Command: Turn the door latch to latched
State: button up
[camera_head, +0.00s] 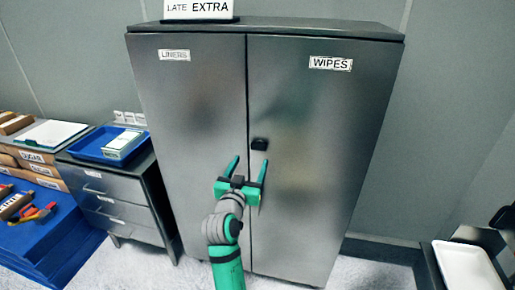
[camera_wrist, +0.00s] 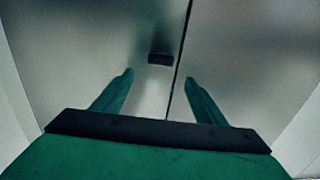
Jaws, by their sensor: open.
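A metal cabinet with two doors stands in the middle of the head view. Its left door (camera_head: 190,110) is labelled LINERS and its right door (camera_head: 315,130) is labelled WIPES; both look closed. A small black latch (camera_head: 259,144) sits on the right door near the seam, and it also shows in the wrist view (camera_wrist: 160,59). Its exact turn is too small to tell. My green gripper (camera_head: 248,164) is open and empty, in front of the doors just below the latch. In the wrist view the fingers (camera_wrist: 158,76) are spread apart, with the latch beyond their tips.
A grey drawer unit (camera_head: 115,200) with a blue tray (camera_head: 88,146) stands left of the cabinet. A blue stand (camera_head: 50,240) with tools and boxes is at far left. A white tray (camera_head: 468,270) lies at lower right. The floor before the cabinet looks clear.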

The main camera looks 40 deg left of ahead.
aim_at(258, 146)
jog(key=x, duration=0.9)
jog(key=shift+w+r, duration=0.1)
jog(key=shift+w, duration=0.15)
jog(key=shift+w+a, duration=0.45)
jog(key=shift+d, duration=0.1)
jog(key=c, duration=1.1)
